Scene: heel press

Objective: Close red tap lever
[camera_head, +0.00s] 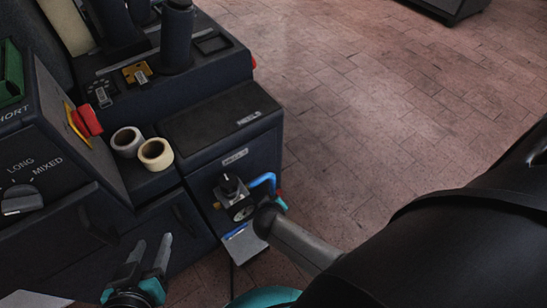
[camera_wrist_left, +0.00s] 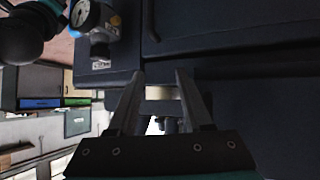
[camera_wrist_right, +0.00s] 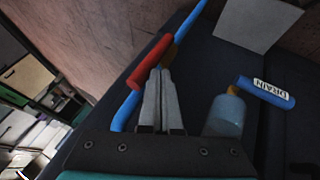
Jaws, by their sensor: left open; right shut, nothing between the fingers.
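In the head view a small red piece (camera_head: 279,194) shows beside the blue pipe (camera_head: 262,180), and my right arm hides the right gripper there. My left gripper (camera_head: 153,241) is open and empty in front of the machine's lower drawers; it also shows in the left wrist view (camera_wrist_left: 160,74).
A blue handle labelled DRAIN (camera_wrist_right: 266,92) sits right of my right fingers, above a bluish cylinder (camera_wrist_right: 226,114). A gauge (camera_wrist_left: 80,13) shows in the left wrist view. Two tape rolls (camera_head: 155,153) stand on the machine's ledge.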

